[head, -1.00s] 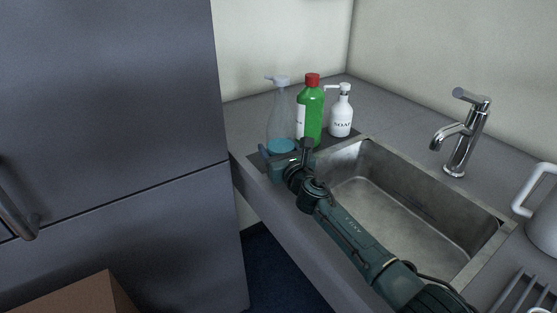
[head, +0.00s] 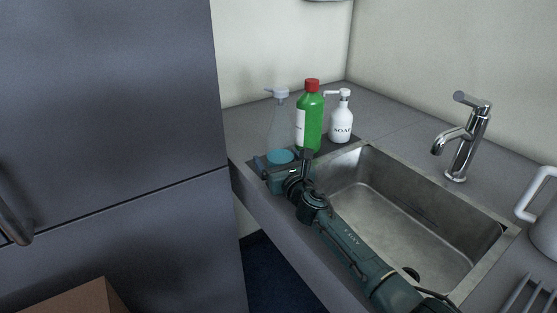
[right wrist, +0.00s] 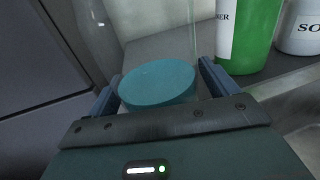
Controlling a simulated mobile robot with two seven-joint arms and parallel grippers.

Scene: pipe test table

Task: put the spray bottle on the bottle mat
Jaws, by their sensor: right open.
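The spray bottle (head: 280,122), clear with blue liquid low inside, appears upright at the left end of the dark bottle mat (head: 326,152) on the counter. Its base is hidden behind my right gripper (head: 281,164), so contact with the mat cannot be seen. The right gripper is open, with one finger on each side of the bottle's lower part. In the right wrist view, the bottle's blue liquid (right wrist: 158,80) sits between the two spread fingers (right wrist: 158,92). My left gripper is not in view.
A green bottle with a red cap (head: 311,118) and a white soap dispenser (head: 341,120) stand just right of the spray bottle. A sink (head: 400,225) with a tap (head: 462,140) lies to the right. A dark fridge (head: 110,110) stands left of the counter.

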